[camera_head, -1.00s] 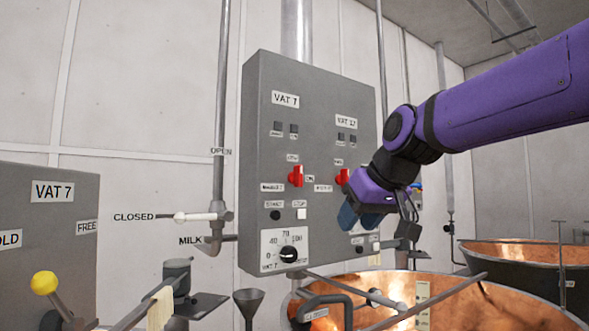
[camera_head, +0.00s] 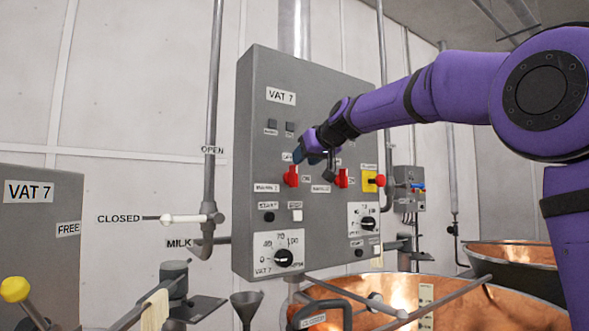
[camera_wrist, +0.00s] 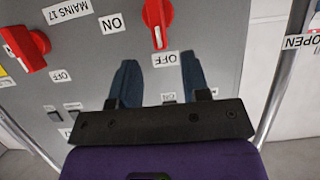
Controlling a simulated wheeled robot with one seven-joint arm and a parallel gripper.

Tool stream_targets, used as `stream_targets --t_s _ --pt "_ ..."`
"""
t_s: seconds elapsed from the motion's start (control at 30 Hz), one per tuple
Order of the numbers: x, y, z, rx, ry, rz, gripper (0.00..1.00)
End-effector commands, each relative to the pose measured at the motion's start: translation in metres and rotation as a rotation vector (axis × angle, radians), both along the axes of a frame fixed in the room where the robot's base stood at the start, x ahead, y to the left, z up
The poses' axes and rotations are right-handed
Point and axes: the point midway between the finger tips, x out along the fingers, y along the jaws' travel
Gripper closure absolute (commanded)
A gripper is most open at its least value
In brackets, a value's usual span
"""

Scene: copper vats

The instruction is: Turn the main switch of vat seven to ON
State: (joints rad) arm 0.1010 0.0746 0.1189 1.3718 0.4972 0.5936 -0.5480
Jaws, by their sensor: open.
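The vat seven main switch is a red rotary handle (camera_head: 291,176) on the grey control panel (camera_head: 262,110), below the VAT 7 label. In the wrist view, which is upside down, the switch (camera_wrist: 157,18) has its handle pointing at the OFF label, with the ON label to one side. My gripper (camera_head: 299,157) is just above the switch in the head view, near the panel. In the wrist view my gripper (camera_wrist: 160,78) has its two blue fingers spread and empty. The switch lies beyond the fingertips, roughly in line with the gap between them.
A second red switch (camera_head: 341,178), by a MAINS 17 label in the wrist view, sits to the right. Beyond it is a red button on a yellow plate (camera_head: 374,181). Dials (camera_head: 283,257) are lower on the panel. A copper vat (camera_head: 400,290) stands below.

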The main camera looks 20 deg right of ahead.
Motion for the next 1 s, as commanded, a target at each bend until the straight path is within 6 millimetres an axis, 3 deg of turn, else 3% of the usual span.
stream_targets --t_s 0.3,0.77,0.97,1.0 --pt "0.043 0.014 -0.019 0.001 0.001 0.001 0.57" --pt "0.053 0.018 -0.023 0.000 0.000 0.000 0.57" --pt "0.053 0.018 -0.023 0.000 0.000 0.000 0.99" --pt "0.053 0.018 -0.023 0.000 0.000 0.001 1.00"
